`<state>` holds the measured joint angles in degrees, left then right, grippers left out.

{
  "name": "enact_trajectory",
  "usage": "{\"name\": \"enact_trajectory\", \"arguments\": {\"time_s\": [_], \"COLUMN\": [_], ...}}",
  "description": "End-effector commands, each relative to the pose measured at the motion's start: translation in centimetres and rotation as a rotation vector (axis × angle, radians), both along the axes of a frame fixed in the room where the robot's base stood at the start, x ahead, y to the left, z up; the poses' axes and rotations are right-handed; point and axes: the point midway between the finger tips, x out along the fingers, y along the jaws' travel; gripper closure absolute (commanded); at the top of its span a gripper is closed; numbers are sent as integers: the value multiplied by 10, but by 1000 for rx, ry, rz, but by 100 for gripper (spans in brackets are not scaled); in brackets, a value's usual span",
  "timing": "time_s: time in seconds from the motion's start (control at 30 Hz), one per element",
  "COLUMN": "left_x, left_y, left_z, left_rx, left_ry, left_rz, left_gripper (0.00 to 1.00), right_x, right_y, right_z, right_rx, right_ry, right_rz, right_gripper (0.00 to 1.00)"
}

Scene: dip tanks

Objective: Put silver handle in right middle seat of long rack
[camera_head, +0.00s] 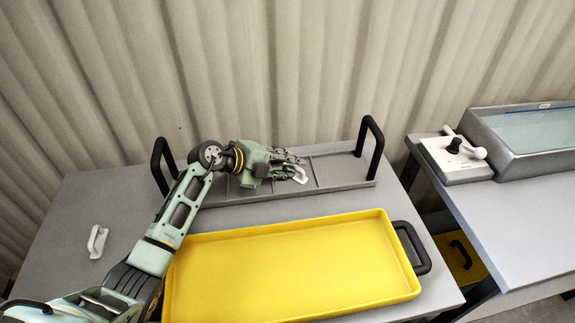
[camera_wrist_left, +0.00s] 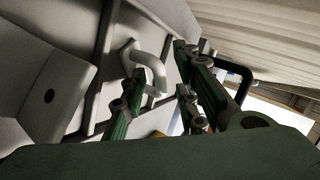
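The long rack (camera_head: 345,172) is a grey tray with dividers and a black upright handle at each end, at the back of the table. A pale silver handle (camera_head: 299,175) shows at the fingertips of my left gripper (camera_head: 292,166), in or just above the right middle seat. In the left wrist view the silver handle (camera_wrist_left: 152,68) is a bent loop by the rack's dividers, and the spread fingers of my left gripper (camera_wrist_left: 160,82) are apart on either side near it. Whether a finger touches it I cannot tell. My right gripper is not in view.
A yellow tray (camera_head: 290,265) with a black grip fills the table in front of the rack. Another pale handle (camera_head: 97,241) lies at the table's left. A second table at right bears a control box (camera_head: 455,158) and a glass-topped tank (camera_head: 535,130).

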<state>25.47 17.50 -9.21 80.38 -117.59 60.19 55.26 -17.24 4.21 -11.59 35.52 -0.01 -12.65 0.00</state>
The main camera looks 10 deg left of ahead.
Motion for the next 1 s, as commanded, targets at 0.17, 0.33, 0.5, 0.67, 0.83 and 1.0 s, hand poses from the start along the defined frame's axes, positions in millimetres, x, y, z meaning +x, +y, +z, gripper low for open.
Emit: {"name": "enact_trajectory", "arguments": {"time_s": [0.17,0.33,0.5,0.67,0.83,1.0], "left_x": [0,-3,-20,-40,-58,-67], "left_y": [0,4,24,47,66,76], "left_z": [0,5,19,37,53,62], "left_rx": [1,2,5,6,5,2], "left_ry": [1,0,0,0,0,1], "left_rz": [0,1,0,1,1,0], "left_gripper": [71,71,71,71,71,71], "right_x": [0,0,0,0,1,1], "right_y": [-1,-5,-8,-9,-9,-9], "right_z": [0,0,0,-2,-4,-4], "right_rx": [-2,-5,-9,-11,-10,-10], "right_ry": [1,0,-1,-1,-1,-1], "right_rz": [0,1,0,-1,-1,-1], "right_gripper": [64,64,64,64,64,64]}}
